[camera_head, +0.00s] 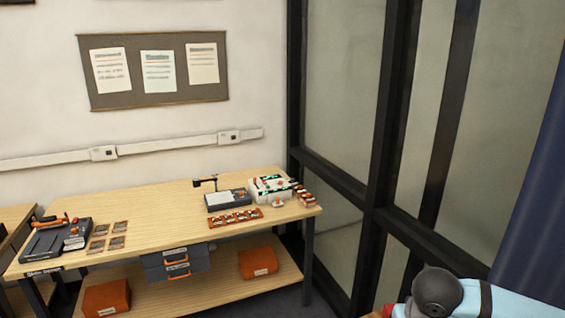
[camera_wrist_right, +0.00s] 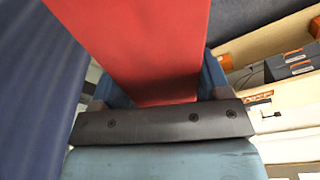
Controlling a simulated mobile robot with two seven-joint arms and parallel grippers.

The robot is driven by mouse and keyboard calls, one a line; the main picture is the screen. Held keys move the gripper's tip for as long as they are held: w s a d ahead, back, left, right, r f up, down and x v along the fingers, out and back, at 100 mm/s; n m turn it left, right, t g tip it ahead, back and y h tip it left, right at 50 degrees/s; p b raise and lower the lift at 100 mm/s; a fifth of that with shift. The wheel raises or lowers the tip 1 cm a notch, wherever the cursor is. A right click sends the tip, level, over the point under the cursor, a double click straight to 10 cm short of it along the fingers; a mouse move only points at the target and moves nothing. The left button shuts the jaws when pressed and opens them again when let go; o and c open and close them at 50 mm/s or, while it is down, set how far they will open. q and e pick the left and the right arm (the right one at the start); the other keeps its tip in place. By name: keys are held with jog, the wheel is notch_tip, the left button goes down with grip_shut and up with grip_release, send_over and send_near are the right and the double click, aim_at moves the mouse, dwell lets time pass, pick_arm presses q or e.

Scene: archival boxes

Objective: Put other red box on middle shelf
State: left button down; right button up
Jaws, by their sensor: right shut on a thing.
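A red box (camera_wrist_right: 140,35) fills the upper middle of the right wrist view, with its far end cut off by the frame. My right gripper (camera_wrist_right: 158,84) is shut on it, with one blue finger on each side. In the head view only part of my right arm shows at the bottom right; its gripper is not clear there. My left gripper is in neither view. I cannot make out a middle shelf in the head view.
A wooden workbench (camera_head: 150,225) holds tools and small parts. On its lower board (camera_head: 215,285) are two orange-red boxes, one at left (camera_head: 107,297) and one at right (camera_head: 258,262). Grey drawers (camera_head: 175,264) hang beneath the top. A dark-framed glass partition (camera_head: 345,90) and a blue curtain (camera_head: 530,210) stand at right.

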jog(key=shift+s+a+n, duration=0.35)
jog(key=shift+s+n, duration=0.05)
jog(key=shift+w+d+f+b, duration=0.15)
jog(key=shift+w+d+b, duration=0.15)
jog(key=shift+w+b, duration=0.15)
jog(key=w+d+r+b, duration=0.4)
jog(key=w+d+b, duration=0.6)
jog(key=b, duration=0.2)
notch_tip(320, 180, down, 20)
jog(key=p, duration=0.1)
jog(key=shift+a+p, duration=0.25)
jog(key=shift+p, duration=0.1)
